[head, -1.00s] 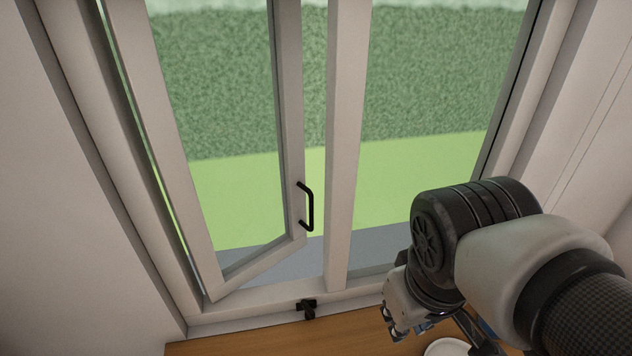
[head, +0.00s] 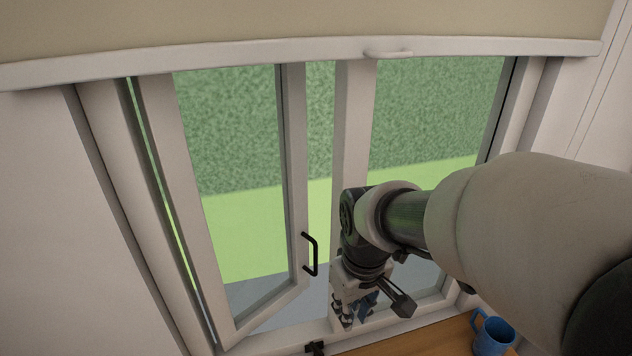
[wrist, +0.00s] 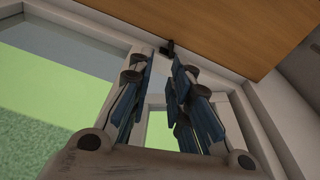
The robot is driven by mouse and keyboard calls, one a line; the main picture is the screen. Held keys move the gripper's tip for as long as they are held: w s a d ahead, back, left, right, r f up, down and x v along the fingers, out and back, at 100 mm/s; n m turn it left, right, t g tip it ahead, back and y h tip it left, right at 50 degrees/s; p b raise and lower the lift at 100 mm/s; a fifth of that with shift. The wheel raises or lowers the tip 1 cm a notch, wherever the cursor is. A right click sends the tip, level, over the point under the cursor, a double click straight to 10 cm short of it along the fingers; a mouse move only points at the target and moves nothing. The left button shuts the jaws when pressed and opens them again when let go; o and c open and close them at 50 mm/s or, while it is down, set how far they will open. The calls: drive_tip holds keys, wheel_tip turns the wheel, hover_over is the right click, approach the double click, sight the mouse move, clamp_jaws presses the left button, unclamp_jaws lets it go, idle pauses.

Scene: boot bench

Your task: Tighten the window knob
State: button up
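The small black window knob (head: 316,348) sits on the bottom rail of the white window frame, at the lower edge of the head view. It also shows in the wrist view (wrist: 168,47), just beyond the gap between my fingertips. The left window sash (head: 265,308) stands ajar, with a black bar handle (head: 311,254) on its right stile. My gripper (head: 344,322) points down beside the centre post, to the right of the knob and apart from it. In the wrist view (wrist: 165,68) its blue-padded fingers are spread with nothing between them.
A blue mug (head: 492,333) stands on the wooden surface (head: 440,338) at lower right. A beige blind (head: 250,25) with a white bottom bar and handle (head: 388,54) hangs across the top. The white centre post (head: 352,130) rises close behind my gripper.

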sight(319, 351)
drive_tip(key=w+a+f+n+g+p, duration=0.2)
drive_tip(key=w+a+f+n+p, duration=0.15)
drive_tip(key=w+a+f, duration=0.2)
drive_tip(key=shift+m, duration=0.45)
drive_tip(key=f, duration=0.6)
drive_tip(key=f+b, duration=0.1)
drive_tip(key=f, duration=1)
drive_tip(key=shift+s+a+f+b, duration=0.1)
drive_tip(key=shift+s+f+b, duration=0.2)
drive_tip(key=shift+b, duration=0.05)
clamp_jaws()
